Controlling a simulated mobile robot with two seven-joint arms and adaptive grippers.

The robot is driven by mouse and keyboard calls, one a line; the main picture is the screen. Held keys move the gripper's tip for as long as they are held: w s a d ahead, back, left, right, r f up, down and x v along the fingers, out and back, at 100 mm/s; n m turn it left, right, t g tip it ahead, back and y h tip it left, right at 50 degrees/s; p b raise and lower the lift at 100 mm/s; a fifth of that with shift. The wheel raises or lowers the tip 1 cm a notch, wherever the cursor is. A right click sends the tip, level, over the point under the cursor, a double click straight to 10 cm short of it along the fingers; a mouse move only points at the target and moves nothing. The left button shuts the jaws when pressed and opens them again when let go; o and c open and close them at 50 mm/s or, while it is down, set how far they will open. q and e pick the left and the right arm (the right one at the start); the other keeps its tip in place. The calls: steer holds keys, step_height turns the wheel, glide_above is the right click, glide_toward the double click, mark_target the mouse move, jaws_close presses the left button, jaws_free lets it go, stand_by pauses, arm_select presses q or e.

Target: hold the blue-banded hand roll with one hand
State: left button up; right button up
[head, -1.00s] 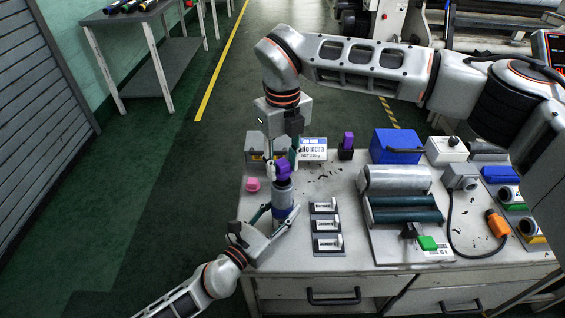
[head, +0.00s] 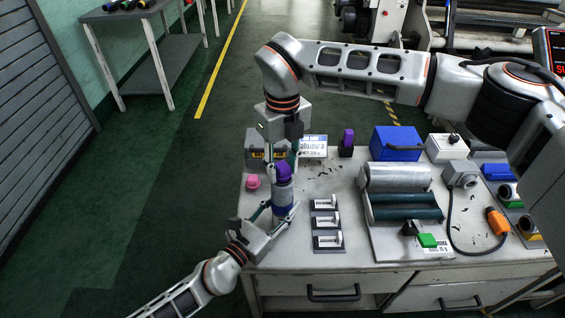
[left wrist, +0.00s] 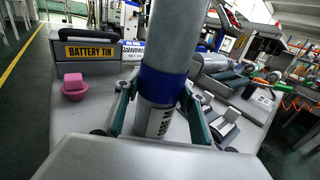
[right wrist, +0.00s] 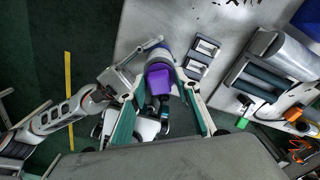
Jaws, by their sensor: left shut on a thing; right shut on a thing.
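The hand roll (head: 283,194) is a grey upright cylinder with a blue band (left wrist: 163,84) and a printed label below the band. My left gripper (head: 272,213) is shut around its lower part, with a finger on each side in the left wrist view (left wrist: 160,108). A purple cap-like piece (head: 283,172) is at the roll's top end. My right gripper (head: 283,163) comes down from above with its fingers on both sides of this piece, shut on it. The purple piece also shows between the fingers in the right wrist view (right wrist: 158,80). The exact finger contact is partly hidden.
A battery tin (left wrist: 88,50) and a pink piece (head: 252,182) are left of the roll. Small labelled holders (head: 327,222) stand close on its right. A roller unit (head: 400,210), a blue box (head: 397,143) and another purple-and-black piece (head: 346,142) are further right.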

steer(key=shift+f, duration=0.6)
steer(key=o, duration=1.2)
step_height(320, 180, up, 12)
steer(key=shift+r, duration=0.1)
arm_select(q)
steer(key=o, duration=1.2)
steer(key=shift+c, duration=0.2)
